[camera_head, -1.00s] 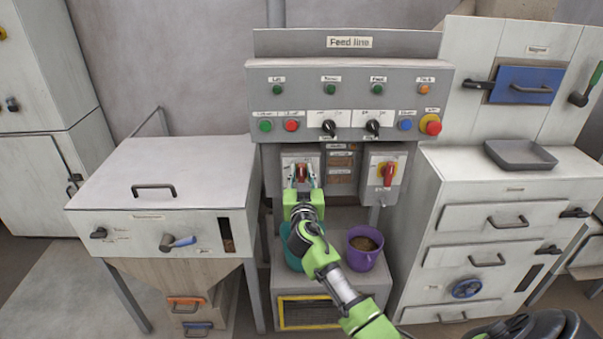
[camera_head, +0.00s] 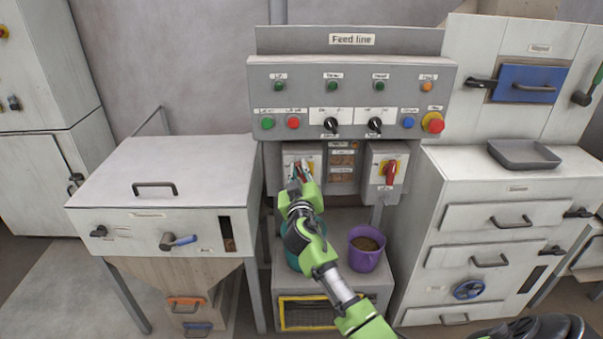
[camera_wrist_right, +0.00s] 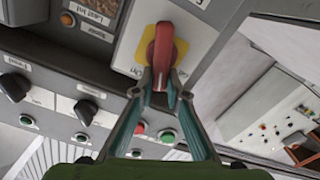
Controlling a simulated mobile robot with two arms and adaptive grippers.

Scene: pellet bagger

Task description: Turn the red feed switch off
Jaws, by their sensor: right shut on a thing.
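The red switch handle (camera_head: 304,168) sits on a yellow plate on the left grey switch box (camera_head: 290,152), below the feed line panel. My right gripper (camera_head: 299,178) is at this handle, its fingers tilted. In the right wrist view the red handle (camera_wrist_right: 161,50) stands between the fingertips of my right gripper (camera_wrist_right: 160,88), which is shut on its end. There the yellow plate and the box lie slanted relative to the handle. "On" is readable beside the plate. A second red switch (camera_head: 391,171) is on the right box, untouched. My left gripper is out of view.
The feed line panel (camera_head: 350,78) with buttons and black knobs overhangs the boxes. A purple bucket (camera_head: 365,258) and a teal bucket (camera_head: 292,262), partly hidden by my arm, stand below. A red emergency button (camera_head: 434,123) is at the panel's right.

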